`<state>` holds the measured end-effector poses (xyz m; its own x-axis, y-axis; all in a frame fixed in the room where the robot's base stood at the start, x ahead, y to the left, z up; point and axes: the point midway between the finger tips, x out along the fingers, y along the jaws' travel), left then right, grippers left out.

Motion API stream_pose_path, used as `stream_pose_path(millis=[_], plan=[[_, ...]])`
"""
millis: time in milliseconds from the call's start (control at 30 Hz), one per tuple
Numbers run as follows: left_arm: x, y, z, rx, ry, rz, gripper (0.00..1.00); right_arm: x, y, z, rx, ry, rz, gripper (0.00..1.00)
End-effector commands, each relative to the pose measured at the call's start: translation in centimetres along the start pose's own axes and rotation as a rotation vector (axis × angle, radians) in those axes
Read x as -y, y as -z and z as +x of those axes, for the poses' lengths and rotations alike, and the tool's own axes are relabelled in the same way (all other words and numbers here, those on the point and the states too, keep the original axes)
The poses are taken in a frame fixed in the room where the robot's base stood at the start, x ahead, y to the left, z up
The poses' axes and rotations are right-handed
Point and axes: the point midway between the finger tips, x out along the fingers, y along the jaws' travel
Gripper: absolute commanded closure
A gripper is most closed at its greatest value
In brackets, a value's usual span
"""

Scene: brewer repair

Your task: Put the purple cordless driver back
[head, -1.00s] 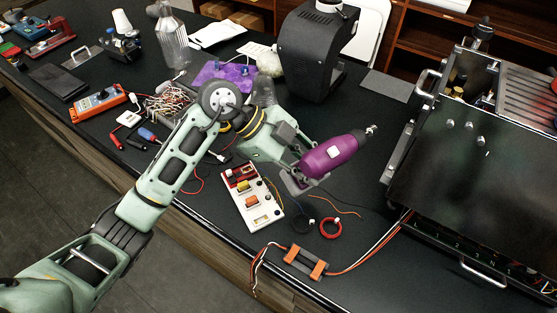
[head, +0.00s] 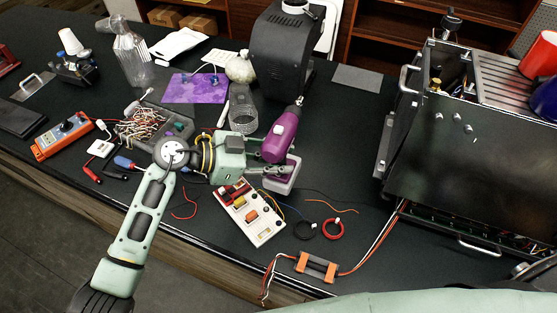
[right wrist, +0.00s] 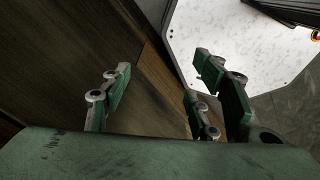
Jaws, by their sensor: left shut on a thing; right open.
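The purple cordless driver (head: 281,137) is near the middle of the head view, tilted, with its chuck pointing up toward the black machine and its pale base low at the right. My left gripper (head: 268,170) is shut on it around the handle, and the fingers hide part of the handle. I cannot tell whether the base touches the table. My right gripper (right wrist: 165,80) shows in the right wrist view, open and empty, in front of a wooden panel and a pale surface.
A switch board (head: 251,213) and orange-ended battery pack (head: 316,266) lie in front of the driver. A mesh cylinder (head: 243,108), purple mat (head: 195,88) and wire-filled tray (head: 180,130) are left. The black machine (head: 281,52) stands behind. The opened brewer (head: 440,135) stands right; bare tabletop (head: 345,140) lies between.

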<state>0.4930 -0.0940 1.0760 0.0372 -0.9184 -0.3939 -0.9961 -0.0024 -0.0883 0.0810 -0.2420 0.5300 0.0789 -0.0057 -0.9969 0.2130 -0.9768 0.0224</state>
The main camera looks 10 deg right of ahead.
Motion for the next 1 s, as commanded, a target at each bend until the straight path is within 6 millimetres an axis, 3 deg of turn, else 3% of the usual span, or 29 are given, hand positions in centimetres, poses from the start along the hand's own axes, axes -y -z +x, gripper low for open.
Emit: stream_pose_path(millis=[33,500,1000], plan=[[0.1,-0.4,0.3,-0.009,0.004,0.006,1.00,0.0,0.0,1.1,-0.002,0.000,0.000,0.45],[-0.2,-3.4,1.6,-0.010,0.003,0.006,1.00,1.2,0.7,5.5,-0.016,0.012,0.003,0.45],[-0.3,-3.7,1.7,-0.009,0.003,0.006,1.00,0.8,0.5,6.1,-0.015,0.008,-0.001,0.45]])
